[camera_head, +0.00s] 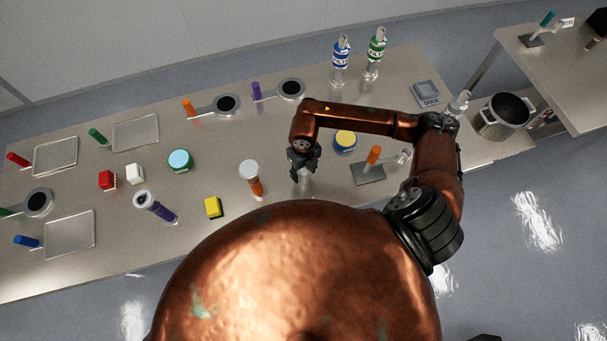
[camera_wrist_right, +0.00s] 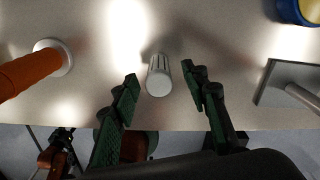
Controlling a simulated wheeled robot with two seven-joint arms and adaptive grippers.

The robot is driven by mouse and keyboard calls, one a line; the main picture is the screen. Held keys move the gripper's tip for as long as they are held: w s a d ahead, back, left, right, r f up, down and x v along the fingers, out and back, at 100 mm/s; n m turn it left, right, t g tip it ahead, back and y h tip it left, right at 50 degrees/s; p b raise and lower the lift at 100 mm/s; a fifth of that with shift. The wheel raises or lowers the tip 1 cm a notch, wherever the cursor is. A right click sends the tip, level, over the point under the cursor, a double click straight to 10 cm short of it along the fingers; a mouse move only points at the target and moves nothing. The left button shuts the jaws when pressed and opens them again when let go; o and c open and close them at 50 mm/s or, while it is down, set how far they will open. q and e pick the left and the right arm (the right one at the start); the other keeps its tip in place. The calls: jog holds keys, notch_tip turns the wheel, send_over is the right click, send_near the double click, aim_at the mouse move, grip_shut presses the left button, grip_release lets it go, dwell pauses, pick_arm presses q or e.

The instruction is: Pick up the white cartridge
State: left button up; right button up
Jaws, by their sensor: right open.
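The white cartridge (camera_wrist_right: 159,76) is a small pale ribbed cylinder on the metal table, near its front edge. In the head view only a bit of it (camera_head: 304,178) shows under my right gripper (camera_head: 303,163). In the right wrist view the right gripper (camera_wrist_right: 160,80) is open, with one dark finger on each side of the cartridge and a gap on both sides. I cannot tell how far the fingertips are above the table. My left gripper is not in view.
An orange-handled tool with a white round end (camera_head: 249,170) stands left of the gripper. A blue and yellow round container (camera_head: 345,140) and a grey plate with an orange handle (camera_head: 367,175) are to the right. A yellow block (camera_head: 213,207) lies farther left.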

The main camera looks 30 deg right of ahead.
jog(key=shift+a+f, duration=0.1)
jog(key=shift+f, duration=0.3)
jog(key=shift+c, duration=0.2)
grip_shut()
